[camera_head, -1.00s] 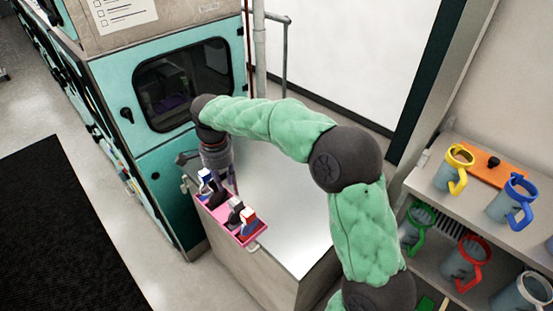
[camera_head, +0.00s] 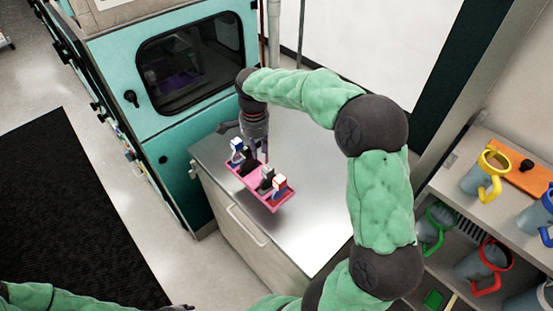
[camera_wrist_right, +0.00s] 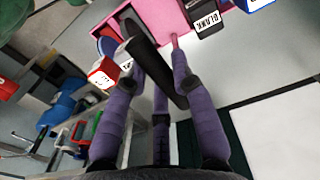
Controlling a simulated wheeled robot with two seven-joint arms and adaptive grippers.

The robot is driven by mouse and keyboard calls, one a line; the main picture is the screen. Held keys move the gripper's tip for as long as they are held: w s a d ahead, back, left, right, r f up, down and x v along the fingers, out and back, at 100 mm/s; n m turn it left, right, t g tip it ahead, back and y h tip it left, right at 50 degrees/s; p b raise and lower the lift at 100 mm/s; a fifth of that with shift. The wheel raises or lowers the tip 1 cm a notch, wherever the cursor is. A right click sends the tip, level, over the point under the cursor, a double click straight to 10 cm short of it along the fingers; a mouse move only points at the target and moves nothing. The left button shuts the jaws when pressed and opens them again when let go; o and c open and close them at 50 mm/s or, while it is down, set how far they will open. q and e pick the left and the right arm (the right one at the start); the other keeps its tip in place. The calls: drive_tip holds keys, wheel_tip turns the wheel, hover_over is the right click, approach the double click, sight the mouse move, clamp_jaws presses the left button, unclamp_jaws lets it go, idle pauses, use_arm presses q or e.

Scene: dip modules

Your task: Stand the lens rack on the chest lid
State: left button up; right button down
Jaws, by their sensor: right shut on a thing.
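The lens rack (camera_head: 249,182) is a pink tray with blue-and-white, dark and red-and-white pieces standing in it. It is over the front part of the chest lid (camera_head: 312,190), a bare steel top; I cannot tell whether it touches. My right gripper (camera_head: 259,154) comes down from above and is shut on the rack. In the right wrist view, the purple fingers (camera_wrist_right: 155,60) close around the rack's dark upright handle, and its pink tray (camera_wrist_right: 163,14) and a black piece lettered "BLANK" show at the top. My left gripper (camera_head: 178,307) barely shows at the bottom edge; its jaws are unclear.
A teal cabinet (camera_head: 185,119) with a dark window stands behind and left of the chest. A shelf unit (camera_head: 462,150) at the right holds several mugs with coloured handles. The lid right of the rack is clear. A black mat (camera_head: 70,215) lies on the floor.

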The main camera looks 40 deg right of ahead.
drive_tip(key=s+d+f+p, duration=0.1)
drive_tip(key=d+f, duration=0.5)
drive_tip(key=f, duration=0.3)
drive_tip(key=shift+s+f, duration=0.15)
drive_tip(key=shift+f, duration=0.1)
drive_tip(key=shift+f, duration=0.15)
drive_tip(key=c, duration=1.1)
unclamp_jaws()
drive_tip(key=shift+s, duration=0.1)
drive_tip(key=shift+o, duration=0.3)
